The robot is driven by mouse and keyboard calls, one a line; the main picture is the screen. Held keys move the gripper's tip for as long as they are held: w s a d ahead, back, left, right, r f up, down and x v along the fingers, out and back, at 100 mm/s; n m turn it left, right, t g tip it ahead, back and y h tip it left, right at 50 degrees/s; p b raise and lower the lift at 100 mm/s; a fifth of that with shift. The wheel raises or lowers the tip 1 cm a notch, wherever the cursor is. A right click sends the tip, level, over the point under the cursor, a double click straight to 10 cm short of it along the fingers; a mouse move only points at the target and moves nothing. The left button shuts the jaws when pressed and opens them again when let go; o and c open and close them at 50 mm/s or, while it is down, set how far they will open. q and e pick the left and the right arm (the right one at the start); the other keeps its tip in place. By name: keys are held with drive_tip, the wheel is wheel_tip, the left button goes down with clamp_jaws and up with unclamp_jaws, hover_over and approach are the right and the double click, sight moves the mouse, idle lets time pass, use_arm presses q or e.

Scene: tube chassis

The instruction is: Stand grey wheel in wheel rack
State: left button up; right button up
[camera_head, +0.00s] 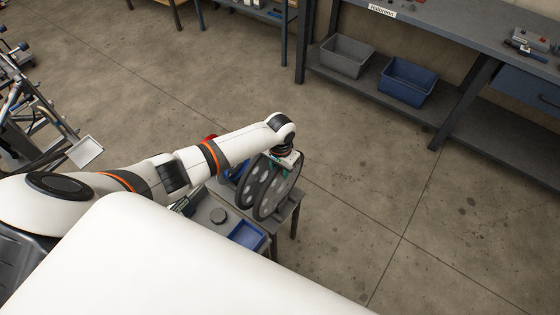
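Two dark grey spoked wheels stand upright side by side at the small table: the nearer-right grey wheel (272,204) and another grey wheel (247,190) just to its left. My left gripper (285,165) points down at the top rim of the right-hand wheel, below my white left arm. The fingers are small and partly hidden there, so I cannot tell whether they are shut on the rim. The wheel rack is not clearly visible; the wheels and my arm cover that area. My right gripper is not in view.
Open floor lies right.

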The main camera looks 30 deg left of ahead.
use_arm(q)
wheel_tip(320, 180, up, 12)
drive_tip(key=shift+f+b, duration=0.1)
drive_tip(key=shift+b, duration=0.7)
